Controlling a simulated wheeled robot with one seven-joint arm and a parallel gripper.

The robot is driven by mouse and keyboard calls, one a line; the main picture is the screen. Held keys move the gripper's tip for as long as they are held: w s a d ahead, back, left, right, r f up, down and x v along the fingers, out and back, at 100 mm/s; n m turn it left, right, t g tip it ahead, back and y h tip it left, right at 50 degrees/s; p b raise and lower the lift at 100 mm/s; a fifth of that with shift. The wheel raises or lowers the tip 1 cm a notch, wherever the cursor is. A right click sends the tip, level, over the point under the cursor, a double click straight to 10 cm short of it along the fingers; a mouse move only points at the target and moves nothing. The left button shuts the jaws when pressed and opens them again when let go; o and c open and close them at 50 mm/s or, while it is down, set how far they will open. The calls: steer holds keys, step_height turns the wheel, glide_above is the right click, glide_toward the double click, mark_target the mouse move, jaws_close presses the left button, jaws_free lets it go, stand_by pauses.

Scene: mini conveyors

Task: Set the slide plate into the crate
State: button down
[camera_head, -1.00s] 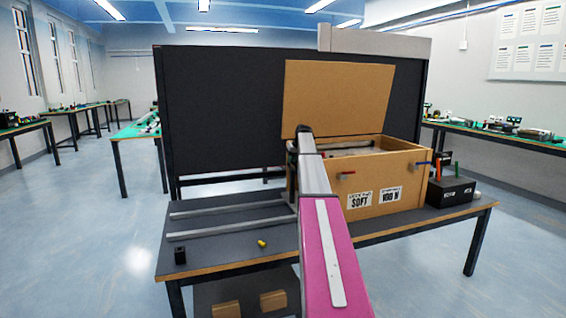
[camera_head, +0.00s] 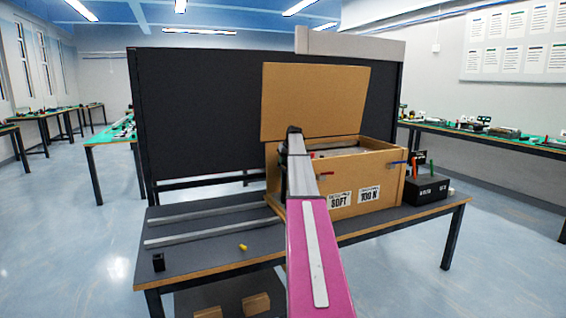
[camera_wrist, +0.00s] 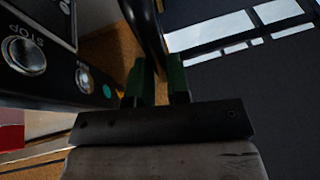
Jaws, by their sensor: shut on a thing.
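The crate (camera_head: 391,178) is a wooden box on the table in the head view. Its lid (camera_head: 313,95) stands raised at the back and its top is open. A grey bar shows inside, partly hidden by the walls. My arm reaches the crate's left end in the head view and hides my gripper there. In the wrist view my gripper (camera_wrist: 158,82) has dark green fingers shut on a dark, narrow thing (camera_wrist: 146,32) pointing up the picture. I cannot tell from its visible part whether it is the slide plate. No other slide plate is recognisable.
Two grey rails (camera_head: 205,231) lie left of the crate, with a small black block (camera_head: 158,262) and a yellow piece (camera_head: 243,247) near the front. A black holder (camera_head: 426,190) stands right of the crate. A dark panel with a STOP button (camera_wrist: 25,55) is close in the wrist view.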

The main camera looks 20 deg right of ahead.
steer(key=c, duration=1.1)
jaws_free()
steer(key=shift+r, duration=0.1)
steer(key=v, duration=1)
steer(key=shift+s+r, duration=0.15)
steer(key=shift+r, duration=0.15)
steer(key=shift+d, duration=0.1)
